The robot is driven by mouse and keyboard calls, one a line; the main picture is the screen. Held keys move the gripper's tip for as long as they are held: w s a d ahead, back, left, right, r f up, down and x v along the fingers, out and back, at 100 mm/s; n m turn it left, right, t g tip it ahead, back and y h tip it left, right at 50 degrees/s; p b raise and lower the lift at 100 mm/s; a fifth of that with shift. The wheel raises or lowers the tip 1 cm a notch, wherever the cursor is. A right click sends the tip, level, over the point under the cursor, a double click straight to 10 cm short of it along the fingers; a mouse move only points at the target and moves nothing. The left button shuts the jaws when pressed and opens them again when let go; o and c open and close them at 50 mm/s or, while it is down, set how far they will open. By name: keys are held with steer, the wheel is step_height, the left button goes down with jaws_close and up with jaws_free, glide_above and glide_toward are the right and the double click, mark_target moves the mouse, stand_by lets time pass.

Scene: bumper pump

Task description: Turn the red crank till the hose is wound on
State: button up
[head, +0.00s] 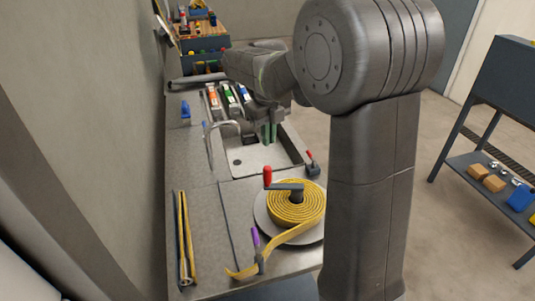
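The red crank (267,177) is an upright red handle on a dark arm that reaches to the hub of a reel. The yellow hose (295,206) lies coiled in several turns on the grey reel disc (263,218). Its loose end (240,273) trails off to the lower left across the counter, past a small post with a purple lever (256,240). My gripper (270,132) hangs over the sink, beyond the crank and apart from it. Green shows at its fingertips; whether they hold something is too small to tell.
A sink (250,158) with a curved tap (209,140) lies behind the reel. A small red-handled lever (312,162) stands at the sink's right corner. Yellow and dark rods (184,238) lie at the counter's left. A shelf (480,175) stands on the right.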

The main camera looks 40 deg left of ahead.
steer(key=shift+s+d+f+n, duration=0.1)
steer(key=shift+s+f+n, duration=0.1)
steer(key=shift+s+n, duration=0.45)
jaws_close()
steer(key=s+d+f+n+t+y+b, duration=0.1)
steer(key=s+d+n+t+b, duration=0.3)
steer(key=n, duration=0.9)
steer(key=s+d+f+n+y+b, duration=0.15)
steer(key=s+n, duration=0.35)
steer(key=n, duration=0.7)
steer(key=p, duration=0.1)
glide_toward(266, 184)
step_height(266, 184, down, 4)
steer(key=s+d, duration=0.1)
steer(key=s, duration=0.1)
steer(key=shift+h, duration=0.25)
steer(key=shift+w+a+f+p, duration=0.15)
steer(key=shift+w+a+p, duration=0.15)
steer(key=shift+w, duration=0.3)
steer(key=shift+w+a+f+p, duration=0.15)
steer(key=shift+w+a+p, duration=0.15)
steer(key=shift+w, duration=0.3)
steer(key=shift+w+a+f+p, duration=0.15)
steer(key=shift+w+a+p, duration=0.15)
steer(key=shift+w, duration=0.35)
steer(key=shift+a, duration=0.1)
steer(key=shift+w+a+m+b, duration=0.15)
steer(key=shift+m+b, duration=0.1)
steer(key=shift+b, duration=0.2)
steer(key=shift+a, duration=0.1)
